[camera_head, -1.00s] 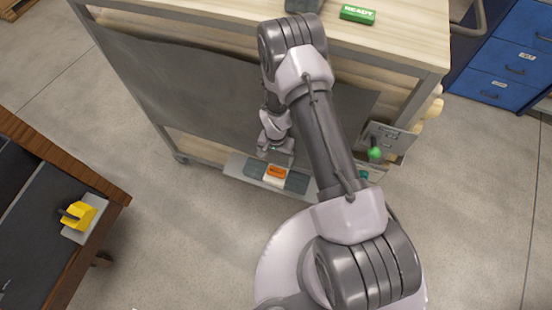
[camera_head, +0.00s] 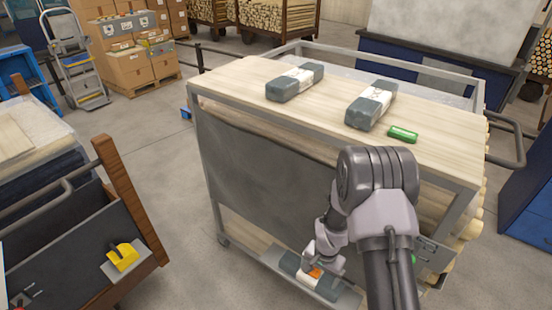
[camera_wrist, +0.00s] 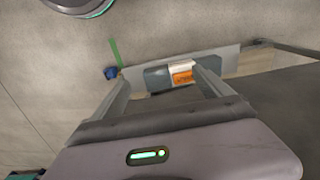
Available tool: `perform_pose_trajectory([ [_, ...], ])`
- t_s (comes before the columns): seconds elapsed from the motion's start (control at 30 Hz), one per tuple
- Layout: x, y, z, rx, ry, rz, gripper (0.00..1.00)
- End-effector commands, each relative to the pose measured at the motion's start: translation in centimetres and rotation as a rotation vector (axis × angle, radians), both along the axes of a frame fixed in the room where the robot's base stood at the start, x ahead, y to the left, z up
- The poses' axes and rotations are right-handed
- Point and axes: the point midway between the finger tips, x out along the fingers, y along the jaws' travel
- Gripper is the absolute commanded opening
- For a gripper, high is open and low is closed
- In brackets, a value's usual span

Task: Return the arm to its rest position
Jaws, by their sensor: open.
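My gripper (camera_head: 324,266) hangs low beside the cart, over the lower shelf. In the wrist view my gripper (camera_wrist: 160,88) has its two fingers spread, with nothing held between them. Beyond the fingertips a grey package (camera_wrist: 157,78) with a white band lies on the shelf, with an orange block or tag (camera_wrist: 182,77) on it. In the head view the gripper partly hides this package (camera_head: 290,264) and the orange piece (camera_head: 315,272). My arm reaches down along the cart's near side.
A dark trolley (camera_head: 75,255) with a yellow item (camera_head: 122,257) stands at left. Open floor (camera_head: 180,190) lies between them.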

Motion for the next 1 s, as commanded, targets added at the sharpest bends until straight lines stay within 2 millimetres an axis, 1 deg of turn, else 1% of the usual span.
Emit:
perform_pose_trajectory([
  [0.03,0.5,0.0,2.2,0.001,-0.019,0.003,0.89],
  [0.07,0.7,0.0,3.4,0.002,-0.026,0.005,0.89],
  [0.1,0.9,0.1,5.3,0.004,-0.041,0.010,0.89],
  [0.17,1.1,0.1,8.2,0.007,-0.060,0.017,0.89],
  [0.2,1.1,0.2,10.2,0.009,-0.074,0.022,0.89],
  [0.27,0.8,0.3,13.7,0.013,-0.101,0.031,0.89],
  [0.3,0.4,0.4,16.3,0.016,-0.120,0.040,0.89],
  [0.37,-0.6,0.6,20.6,0.023,-0.156,0.053,0.89],
  [0.4,-1.8,0.8,23.7,0.029,-0.184,0.064,0.89],
  [0.47,-4.2,1.2,28.5,0.039,-0.231,0.084,0.89],
  [0.5,-6.4,1.5,31.5,0.047,-0.265,0.101,0.89],
  [0.57,-9.8,2.0,35.1,0.060,-0.317,0.126,0.89],
  [0.6,-12.1,2.3,36.8,0.068,-0.348,0.144,0.89],
  [0.7,-17.0,3.0,39.3,0.086,-0.414,0.184,0.89],
  [0.8,-20.1,3.6,40.1,0.097,-0.455,0.212,0.89],
  [0.9,-21.4,3.8,40.3,0.102,-0.473,0.225,0.89],
  [1.0,-21.6,3.9,40.3,0.103,-0.474,0.227,0.89],
])
